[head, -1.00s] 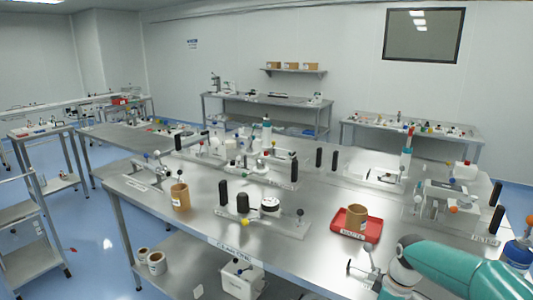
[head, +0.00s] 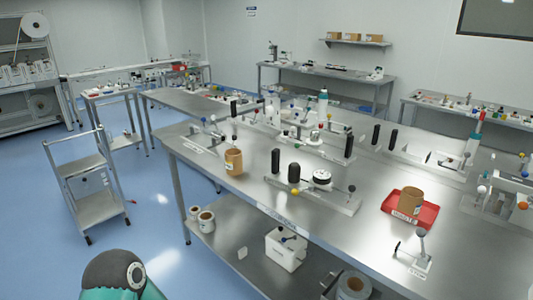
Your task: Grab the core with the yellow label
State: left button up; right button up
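A tan cardboard core (head: 233,162) stands upright near the left front edge of the steel bench (head: 250,195). It carries a small pale label whose colour I cannot make out for certain. A second tan core (head: 410,201) stands in a red tray (head: 424,215) at the right of the bench, with no yellow label clearly visible on it. Part of my arm shows at the bottom left. Neither of my grippers is in view.
Fixtures with black posts and a white-and-black spool (head: 322,177) stand between the two cores. A small clamp (head: 420,246) sits near the front edge. The lower shelf holds rolls (head: 206,221) and a white box (head: 285,249). A cart (head: 95,185) stands left on open floor.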

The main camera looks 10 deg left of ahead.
aim_at(234, 162)
jog(key=z, duration=0.05)
jog(key=k, duration=0.6)
jog(key=u, duration=0.4)
jog(key=i, duration=0.6)
jog(key=u, duration=1.35)
jog(key=i, duration=2.6)
jog(key=z, duration=1)
jog(key=i, duration=0.7)
jog(key=z, duration=0.6)
jog(key=k, duration=0.85)
